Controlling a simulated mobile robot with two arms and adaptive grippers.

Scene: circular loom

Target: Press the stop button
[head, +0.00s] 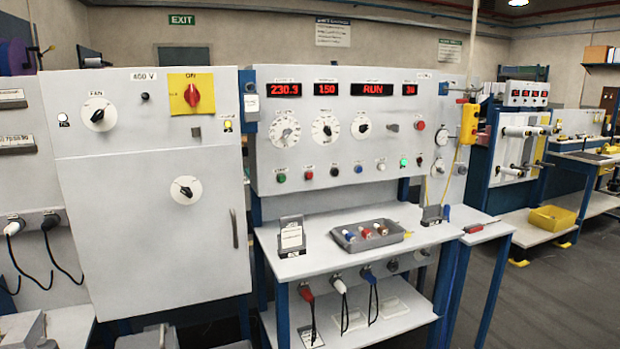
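A grey control panel (350,140) stands upright at the middle, behind a white bench. Its lower row holds a green button (282,178), a red button (309,175), a black button (334,171), a blue button (358,168) and a white button (381,166). A lit green lamp (404,162) sits at the row's right end. Another red button (420,126) is higher on the right side. The small labels are too blurred to read, so I cannot tell which red one is the stop button. The display (374,90) reads RUN. Neither gripper is in view.
The bench (345,259) carries a grey tray (347,245) of connectors and a card stand (291,236) before the panel. A grey cabinet (150,230) with a red switch (192,95) stands left. A yellow pendant (469,123) hangs right. Open floor (560,300) lies at right.

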